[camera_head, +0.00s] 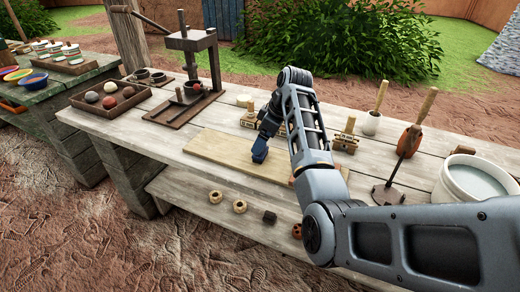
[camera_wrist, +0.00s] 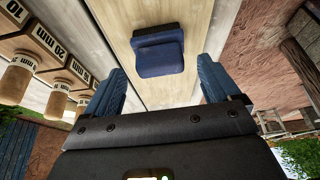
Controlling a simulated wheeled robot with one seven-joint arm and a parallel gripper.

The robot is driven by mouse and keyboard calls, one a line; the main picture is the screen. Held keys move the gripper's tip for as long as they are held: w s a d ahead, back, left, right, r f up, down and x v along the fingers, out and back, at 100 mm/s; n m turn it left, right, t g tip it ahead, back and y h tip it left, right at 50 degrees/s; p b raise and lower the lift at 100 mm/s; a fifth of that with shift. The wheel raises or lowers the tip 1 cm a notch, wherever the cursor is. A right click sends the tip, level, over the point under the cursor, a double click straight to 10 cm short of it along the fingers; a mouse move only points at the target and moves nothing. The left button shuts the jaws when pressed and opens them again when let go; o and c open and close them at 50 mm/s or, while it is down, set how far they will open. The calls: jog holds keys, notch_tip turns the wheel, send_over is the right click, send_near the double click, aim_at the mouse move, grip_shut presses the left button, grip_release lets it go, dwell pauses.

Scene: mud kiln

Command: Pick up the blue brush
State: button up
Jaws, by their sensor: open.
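The blue brush (camera_wrist: 158,52) shows in the wrist view as a dark blue, rounded block on a pale wooden board (camera_wrist: 180,92). My gripper (camera_wrist: 159,68) is open, with one blue finger on either side of the view. The brush lies ahead of the fingers, roughly centred between them, and nothing is held. In the head view my gripper (camera_head: 260,150) is low over the board (camera_head: 215,150) on the workbench. I cannot clearly tell the brush from my blue fingers there.
Wooden gauge blocks (camera_wrist: 60,62) with handles stand left in the wrist view. Small pieces (camera_head: 240,206) rest on the lower shelf.

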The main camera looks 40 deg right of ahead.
aim_at(259, 159)
jog(key=shift+x, duration=1.4)
jog(key=shift+c, duration=0.3)
jog(key=c, duration=0.9)
